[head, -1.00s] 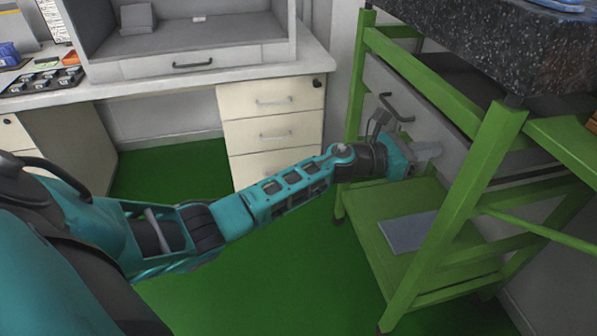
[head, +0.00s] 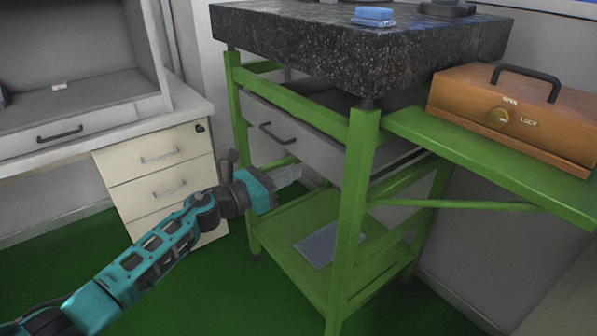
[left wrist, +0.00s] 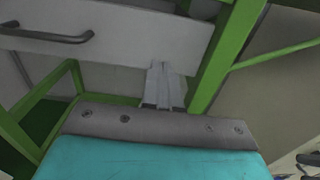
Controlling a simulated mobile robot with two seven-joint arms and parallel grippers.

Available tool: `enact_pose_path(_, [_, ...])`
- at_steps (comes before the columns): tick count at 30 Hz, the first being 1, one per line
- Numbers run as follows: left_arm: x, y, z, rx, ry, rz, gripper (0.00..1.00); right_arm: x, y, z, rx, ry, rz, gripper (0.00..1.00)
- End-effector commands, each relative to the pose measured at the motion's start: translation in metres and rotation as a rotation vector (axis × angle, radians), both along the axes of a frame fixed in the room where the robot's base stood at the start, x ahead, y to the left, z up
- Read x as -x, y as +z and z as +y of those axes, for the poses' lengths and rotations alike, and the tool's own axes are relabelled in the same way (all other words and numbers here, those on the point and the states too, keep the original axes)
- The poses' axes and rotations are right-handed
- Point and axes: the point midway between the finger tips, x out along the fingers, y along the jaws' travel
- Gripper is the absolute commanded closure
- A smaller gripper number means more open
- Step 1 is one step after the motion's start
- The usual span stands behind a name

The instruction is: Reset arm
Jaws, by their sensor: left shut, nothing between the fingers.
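My left arm (head: 160,250) is teal and comes in from the lower left of the head view. Its gripper (head: 288,176) is shut and empty, with pale fingers pointing right, in front of the green stand and below its drawer handle. In the left wrist view the closed fingers (left wrist: 163,85) point up, over the pale drawer front (left wrist: 110,50). I cannot tell whether they touch it. My right gripper is out of view.
The green stand (head: 352,210) carries a dark granite slab (head: 340,45). A grey plate (head: 318,245) lies on its lower shelf. An orange box (head: 515,110) sits on the side shelf. A white drawer cabinet (head: 160,170) stands at left. Green floor (head: 200,290) is clear in front.

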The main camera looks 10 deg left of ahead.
Motion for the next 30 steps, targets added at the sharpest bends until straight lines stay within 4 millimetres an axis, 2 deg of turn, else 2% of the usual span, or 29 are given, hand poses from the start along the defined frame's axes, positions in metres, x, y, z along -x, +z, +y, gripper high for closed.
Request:
enact_pose_path(3, [0.023,0.0,0.019,-0.003,-0.001,0.002,1.0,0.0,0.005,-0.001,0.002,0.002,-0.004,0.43])
enact_pose_path(9, [0.046,-0.001,0.039,-0.001,-0.001,0.002,1.0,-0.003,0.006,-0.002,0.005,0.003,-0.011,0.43])
enact_pose_path(16, [0.055,0.0,0.046,0.002,-0.001,0.001,1.0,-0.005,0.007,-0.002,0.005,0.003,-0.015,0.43])
enact_pose_path(19, [0.059,-0.003,0.043,0.069,0.011,0.041,1.0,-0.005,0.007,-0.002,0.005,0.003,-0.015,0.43])
enact_pose_path(23, [0.078,-0.017,0.032,0.393,0.078,0.234,1.0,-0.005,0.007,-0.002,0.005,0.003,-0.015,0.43])
enact_pose_path(26, [0.103,-0.039,0.026,0.813,0.177,0.493,1.0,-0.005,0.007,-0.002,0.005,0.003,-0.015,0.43])
enact_pose_path(30, [0.147,-0.081,0.024,1.46,0.358,0.88,1.0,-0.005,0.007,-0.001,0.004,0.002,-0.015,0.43])
